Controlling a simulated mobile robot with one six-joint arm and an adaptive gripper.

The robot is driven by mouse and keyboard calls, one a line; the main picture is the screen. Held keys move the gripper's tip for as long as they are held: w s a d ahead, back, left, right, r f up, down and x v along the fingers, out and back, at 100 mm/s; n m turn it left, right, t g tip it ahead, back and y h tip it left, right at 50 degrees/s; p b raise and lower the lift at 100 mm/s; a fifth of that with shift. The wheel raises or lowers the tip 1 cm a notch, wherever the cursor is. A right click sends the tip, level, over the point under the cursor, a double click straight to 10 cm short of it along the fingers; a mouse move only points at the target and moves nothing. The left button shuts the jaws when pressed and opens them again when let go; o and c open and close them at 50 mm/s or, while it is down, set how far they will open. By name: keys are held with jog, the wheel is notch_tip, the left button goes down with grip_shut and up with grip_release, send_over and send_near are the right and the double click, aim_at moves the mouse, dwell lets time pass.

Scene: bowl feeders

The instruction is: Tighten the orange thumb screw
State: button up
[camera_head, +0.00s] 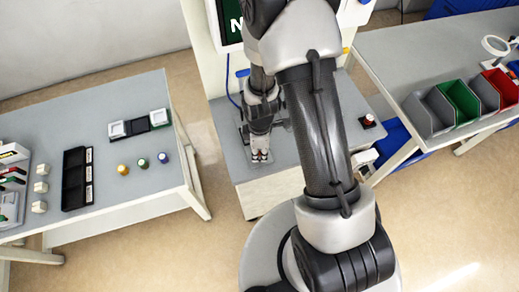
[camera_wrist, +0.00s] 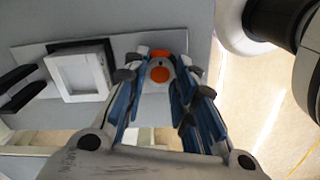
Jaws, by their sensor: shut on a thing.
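The orange thumb screw (camera_wrist: 160,74) shows in the wrist view as a round orange face between my fingertips. A second bit of orange shows just above it, and I cannot tell whether it belongs to the same screw. My gripper (camera_wrist: 158,72) is shut on the screw, with a blue-sided finger on each side. In the head view my gripper (camera_head: 260,156) points down at the front part of the middle bench, and the screw is not visible there.
A white square block (camera_wrist: 80,74) in a dark frame lies left of my fingers on a light plate. The middle bench (camera_head: 265,183) has a red button (camera_head: 368,121) at right. The left table (camera_head: 130,188) carries small parts; coloured bins (camera_head: 460,102) stand at right.

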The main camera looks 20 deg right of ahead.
jog(key=shift+m, duration=0.4)
jog(key=shift+c, duration=0.3)
jog(key=m, duration=0.7)
jog(key=shift+m, duration=0.3)
jog(key=m, duration=0.4)
jog(key=shift+m, duration=1.9)
jog(key=o, duration=1.1)
